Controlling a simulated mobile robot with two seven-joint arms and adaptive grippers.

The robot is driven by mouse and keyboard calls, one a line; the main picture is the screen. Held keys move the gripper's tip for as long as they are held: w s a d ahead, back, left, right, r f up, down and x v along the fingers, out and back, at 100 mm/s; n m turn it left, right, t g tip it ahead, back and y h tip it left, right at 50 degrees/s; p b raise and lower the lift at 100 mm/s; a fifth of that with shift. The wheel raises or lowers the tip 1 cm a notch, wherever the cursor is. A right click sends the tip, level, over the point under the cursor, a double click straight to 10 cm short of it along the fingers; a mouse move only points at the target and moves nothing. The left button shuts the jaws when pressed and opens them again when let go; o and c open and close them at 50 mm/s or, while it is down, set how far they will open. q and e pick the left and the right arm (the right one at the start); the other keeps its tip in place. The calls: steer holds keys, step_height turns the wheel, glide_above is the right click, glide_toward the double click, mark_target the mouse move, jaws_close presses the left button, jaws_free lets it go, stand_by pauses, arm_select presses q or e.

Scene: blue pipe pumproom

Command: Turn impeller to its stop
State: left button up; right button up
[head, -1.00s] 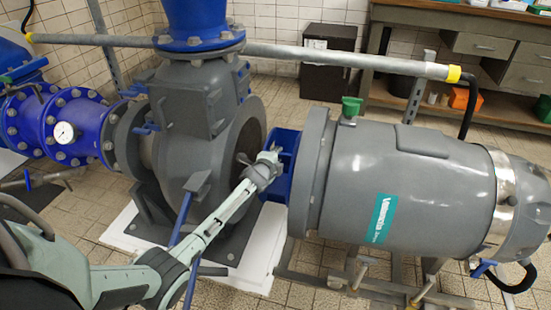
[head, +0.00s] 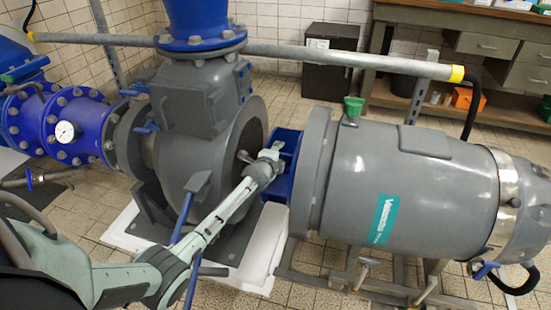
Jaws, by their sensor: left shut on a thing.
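The impeller is not clearly seen; the grey pump casing (head: 232,165) stands at centre-left. A blue coupling piece (head: 284,140) joins it to the big grey motor (head: 425,195) on the right. My left arm reaches in from the lower left. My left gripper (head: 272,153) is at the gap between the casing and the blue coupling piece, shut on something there. The thing it holds is hidden behind the gripper and wrist. My right gripper is not in view.
A grey pipe (head: 350,57) crosses behind the pump. Blue handles (head: 182,218) stand beside my forearm. A workbench (head: 480,60) and dark cabinet (head: 330,60) stand at the back.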

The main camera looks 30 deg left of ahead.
arm_select(q)
steer(key=v, duration=1.1)
steer(key=shift+s, duration=0.35)
steer(key=shift+d, duration=0.1)
steer(key=s+d+f+n+g, duration=0.3)
steer(key=s+f+n, duration=0.1)
steer(key=s, duration=0.6)
steer(key=s+d+f+n+g+h, duration=0.1)
steer(key=s+d+f+n+g, duration=0.2)
steer(key=s, duration=0.8)
steer(key=s+d+f+n+g, duration=0.3)
steer(key=s+f+n, duration=0.3)
steer(key=s, duration=0.5)
step_height(320, 180, down, 2)
steer(key=shift+s+n+g+h, duration=0.25)
steer(key=shift+n+g+h, duration=0.05)
steer(key=shift+g, duration=0.1)
